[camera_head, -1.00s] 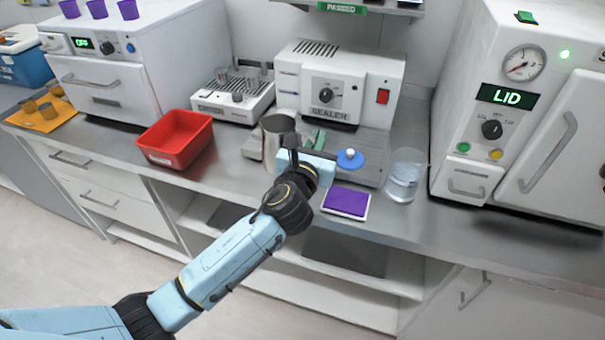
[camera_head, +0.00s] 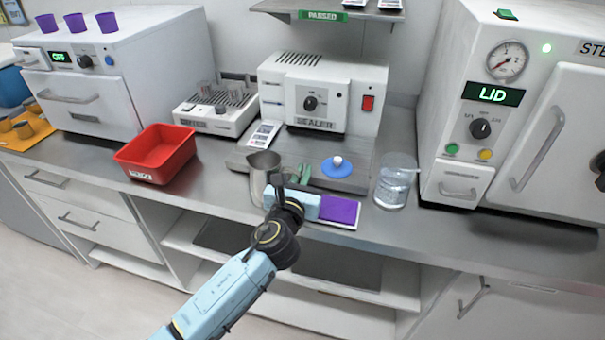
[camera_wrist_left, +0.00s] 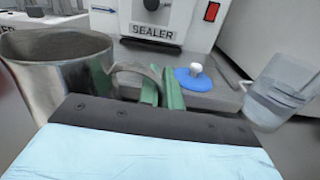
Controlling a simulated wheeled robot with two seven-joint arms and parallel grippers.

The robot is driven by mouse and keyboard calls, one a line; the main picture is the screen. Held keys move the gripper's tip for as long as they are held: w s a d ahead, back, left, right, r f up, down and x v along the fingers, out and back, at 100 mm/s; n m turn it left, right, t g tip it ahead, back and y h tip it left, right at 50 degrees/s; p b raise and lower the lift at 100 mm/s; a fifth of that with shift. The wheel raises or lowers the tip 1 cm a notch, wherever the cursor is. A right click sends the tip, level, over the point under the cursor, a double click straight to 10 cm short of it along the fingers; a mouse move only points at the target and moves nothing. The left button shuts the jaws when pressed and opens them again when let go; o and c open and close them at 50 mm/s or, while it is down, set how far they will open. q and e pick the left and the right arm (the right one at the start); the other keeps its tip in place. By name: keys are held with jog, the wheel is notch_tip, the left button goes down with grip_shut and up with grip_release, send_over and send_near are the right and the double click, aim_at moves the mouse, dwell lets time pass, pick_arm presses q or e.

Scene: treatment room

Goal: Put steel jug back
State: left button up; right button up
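The steel jug (camera_head: 262,172) is upright at the front of the counter, left of the blue-based knob piece. My left gripper (camera_head: 303,174) is at the jug's right side. In the left wrist view the jug (camera_wrist_left: 55,75) fills the left, and its handle runs between the green fingers (camera_wrist_left: 163,92), which look closed on it. The jug's base is partly hidden, so I cannot tell whether it touches the counter. My right gripper is not in view.
A red bin (camera_head: 157,153) stands left. The sealer (camera_head: 322,95) is behind, with a pouch (camera_head: 264,134) beside it. A blue disc with a white knob (camera_head: 337,167), a purple pad (camera_head: 338,211) and a clear beaker (camera_head: 396,182) stand right. Bare counter lies between bin and jug.

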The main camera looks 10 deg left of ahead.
pick_arm(q)
jog(key=o, duration=0.4)
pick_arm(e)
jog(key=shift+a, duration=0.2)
pick_arm(q)
jog(key=shift+r, duration=0.25)
jog(key=s+p, duration=0.1)
jog(key=s, duration=1.1)
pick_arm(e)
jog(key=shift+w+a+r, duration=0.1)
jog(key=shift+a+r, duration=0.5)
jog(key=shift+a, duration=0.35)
pick_arm(q)
jog(key=shift+f, duration=0.1)
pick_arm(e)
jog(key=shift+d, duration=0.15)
